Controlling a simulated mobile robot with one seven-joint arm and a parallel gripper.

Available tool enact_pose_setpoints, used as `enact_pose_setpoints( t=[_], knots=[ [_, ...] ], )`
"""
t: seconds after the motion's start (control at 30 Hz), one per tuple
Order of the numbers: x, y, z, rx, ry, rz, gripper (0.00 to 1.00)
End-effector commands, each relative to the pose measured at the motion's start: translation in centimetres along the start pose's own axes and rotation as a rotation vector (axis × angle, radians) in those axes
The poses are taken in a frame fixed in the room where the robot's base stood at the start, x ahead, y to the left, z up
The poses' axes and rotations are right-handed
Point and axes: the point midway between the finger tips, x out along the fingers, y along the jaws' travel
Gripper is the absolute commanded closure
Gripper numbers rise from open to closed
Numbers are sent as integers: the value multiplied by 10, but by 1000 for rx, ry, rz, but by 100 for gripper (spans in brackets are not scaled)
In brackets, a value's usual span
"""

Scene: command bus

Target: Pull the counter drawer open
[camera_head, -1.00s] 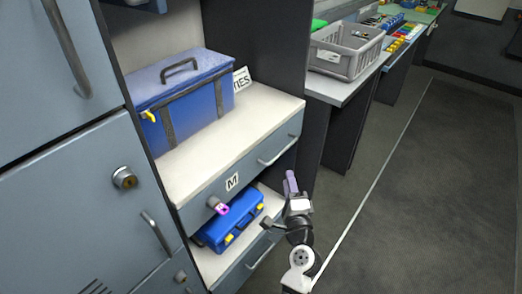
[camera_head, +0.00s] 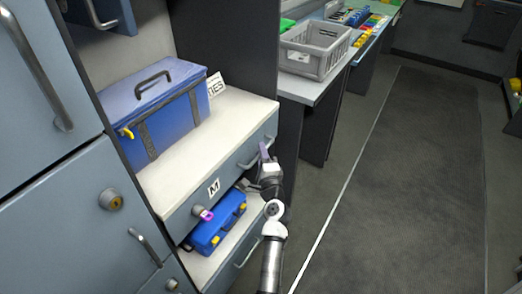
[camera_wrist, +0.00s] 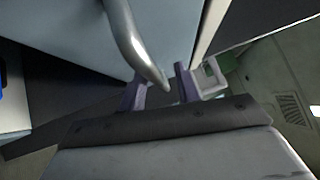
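The counter drawer (camera_head: 234,173) is the grey-blue front under the white counter top, with an "M" label on it. It looks shut. Its metal bar handle (camera_head: 252,160) is at the right part of the front. My gripper (camera_head: 264,152) is at the right end of this handle. In the wrist view, the two purple fingers of my gripper (camera_wrist: 161,90) are apart, and the curved handle (camera_wrist: 135,45) reaches down between them. I see a gap beside the bar, so the fingers do not look closed on it. In the head view my wrist hides the drawer's lower right.
A blue case (camera_head: 165,105) stands on the counter top (camera_head: 200,150). A smaller blue case (camera_head: 216,226) sits on the shelf below. A grey basket (camera_head: 314,50) is on the far bench. The floor (camera_head: 400,190) to the right is clear.

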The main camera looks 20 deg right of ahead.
Motion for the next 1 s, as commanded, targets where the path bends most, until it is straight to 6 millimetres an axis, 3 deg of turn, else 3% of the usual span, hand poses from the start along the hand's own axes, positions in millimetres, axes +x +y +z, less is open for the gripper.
enact_pose_setpoints(
  t=[0.37, 0.63, 1.0],
  knots=[
    [7, 0, 1, 0, -1, 0, 67],
    [6, 0, 0, 0, -1, 0, 100],
    [5, 0, -1, 0, 0, 0, 100]
  ],
)
